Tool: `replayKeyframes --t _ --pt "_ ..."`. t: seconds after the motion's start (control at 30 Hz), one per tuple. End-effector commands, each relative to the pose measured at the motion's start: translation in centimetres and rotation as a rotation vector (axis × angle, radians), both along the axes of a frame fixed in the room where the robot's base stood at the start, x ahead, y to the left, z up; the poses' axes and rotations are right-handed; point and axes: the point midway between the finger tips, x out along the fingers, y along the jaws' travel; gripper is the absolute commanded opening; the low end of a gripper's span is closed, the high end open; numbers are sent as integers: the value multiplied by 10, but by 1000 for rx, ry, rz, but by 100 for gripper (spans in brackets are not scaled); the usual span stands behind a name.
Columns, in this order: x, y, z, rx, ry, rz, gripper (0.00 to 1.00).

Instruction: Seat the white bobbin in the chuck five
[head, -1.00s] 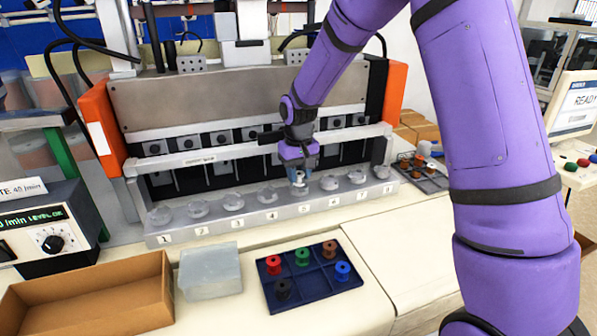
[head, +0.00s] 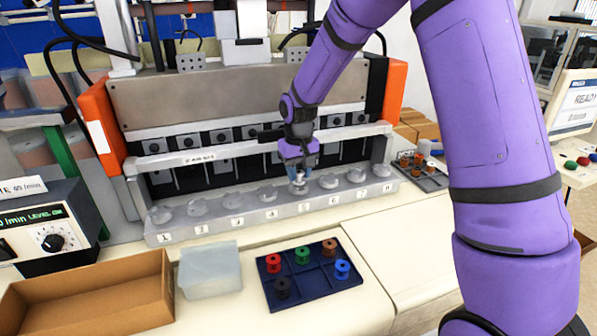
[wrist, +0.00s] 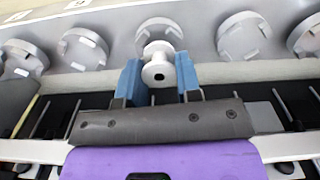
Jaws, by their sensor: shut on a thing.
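The white bobbin (wrist: 160,70) is between the two blue fingers of my gripper (wrist: 161,80) in the wrist view, its round end with a dark centre hole facing the camera. My gripper is shut on it. In the head view my gripper (head: 298,174) is over chuck five (head: 299,189), in the row of round grey chucks, above the label 5. In the wrist view chuck five (wrist: 158,24) shows just behind the bobbin and is partly covered by it. I cannot tell whether the bobbin touches the chuck.
Neighbouring chucks four (head: 268,194) and six (head: 328,182) stand close on either side. The machine's crossbar (head: 230,152) runs behind my gripper. A dark blue tray (head: 318,283) with several coloured bobbins, a clear box (head: 210,270) and a cardboard box (head: 90,298) are in front.

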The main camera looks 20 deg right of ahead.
Motion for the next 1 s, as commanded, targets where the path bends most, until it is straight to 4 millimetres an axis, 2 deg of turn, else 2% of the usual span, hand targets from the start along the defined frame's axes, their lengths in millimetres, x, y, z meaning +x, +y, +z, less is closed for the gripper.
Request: replayKeyframes --t 0.87,0.9,1.0 --pt "0 0 -12 0 0 0 10" --pt "0 0 -12 0 -1 0 41" --pt "0 0 -12 0 0 0 43"
